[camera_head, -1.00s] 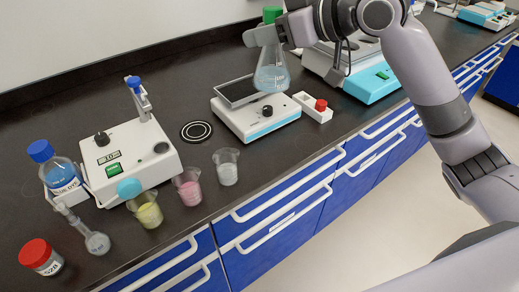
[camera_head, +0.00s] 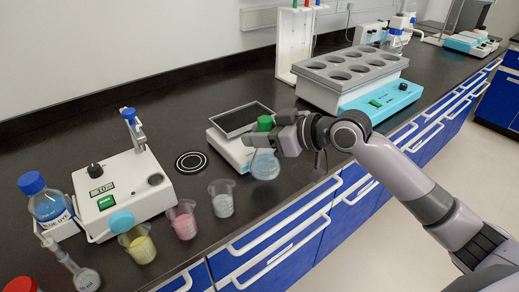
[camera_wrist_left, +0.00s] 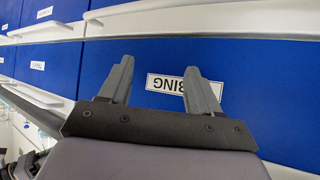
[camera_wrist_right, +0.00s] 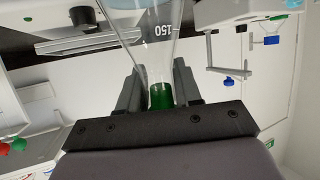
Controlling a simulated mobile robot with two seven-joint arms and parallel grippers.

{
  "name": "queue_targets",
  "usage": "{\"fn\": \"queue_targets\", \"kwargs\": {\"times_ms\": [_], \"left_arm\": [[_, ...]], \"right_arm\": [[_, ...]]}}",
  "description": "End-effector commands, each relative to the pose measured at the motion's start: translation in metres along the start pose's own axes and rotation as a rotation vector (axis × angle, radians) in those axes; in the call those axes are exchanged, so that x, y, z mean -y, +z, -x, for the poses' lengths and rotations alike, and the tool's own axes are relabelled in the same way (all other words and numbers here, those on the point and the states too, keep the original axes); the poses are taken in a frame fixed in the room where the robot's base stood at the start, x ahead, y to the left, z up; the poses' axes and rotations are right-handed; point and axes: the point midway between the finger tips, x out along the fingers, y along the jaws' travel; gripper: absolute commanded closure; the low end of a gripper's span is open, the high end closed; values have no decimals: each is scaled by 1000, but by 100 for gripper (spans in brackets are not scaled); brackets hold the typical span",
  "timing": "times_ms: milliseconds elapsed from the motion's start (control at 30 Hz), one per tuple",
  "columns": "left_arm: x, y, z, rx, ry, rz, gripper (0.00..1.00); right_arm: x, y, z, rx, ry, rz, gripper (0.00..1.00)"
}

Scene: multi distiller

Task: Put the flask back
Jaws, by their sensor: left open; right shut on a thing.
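The flask (camera_head: 265,166) is a clear conical one with pale blue liquid and a green stopper (camera_head: 265,122). My right gripper (camera_head: 279,138) is shut on it near its neck. The flask hangs upright in front of the white stirrer's right part; whether it touches anything below, I cannot tell. In the right wrist view the flask (camera_wrist_right: 158,55) appears upside down, its neck and green stopper between the fingers, with a 150 mark showing. My left gripper (camera_wrist_left: 160,82) is open and empty, facing blue cabinet fronts.
A stirrer with a dark square plate (camera_head: 243,118) stands behind the flask. A ringed black disc (camera_head: 191,162) lies to its left. A beaker (camera_head: 221,200), pink beaker (camera_head: 183,220) and white device (camera_head: 130,190) stand further left. A grey holed block (camera_head: 350,72) is behind right.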

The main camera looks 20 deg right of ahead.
Motion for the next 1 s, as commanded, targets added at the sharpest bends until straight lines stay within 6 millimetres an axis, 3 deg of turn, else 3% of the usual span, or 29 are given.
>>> {"fn": "queue_targets", "kwargs": {"times_ms": [267, 633, 667, 700, 733, 1000], "left_arm": [[0, 2, -1, 0, 0, 0, 37], [0, 4, -2, 1, 0, 0, 37], [0, 3, -2, 1, 0, 0, 37], [0, 3, -2, 1, 0, 0, 37], [0, 3, -2, 1, 0, 0, 37], [0, 3, -2, 1, 0, 0, 37]], "right_arm": [[0, 36, -14, 1, -1, -2, 100], [0, 40, -16, 1, 0, 0, 100], [0, 40, -16, 2, 0, -1, 60], [0, 40, -16, 2, 0, -1, 47], [0, 40, -16, 2, 0, -1, 41], [0, 40, -16, 2, 0, -1, 41]]}}
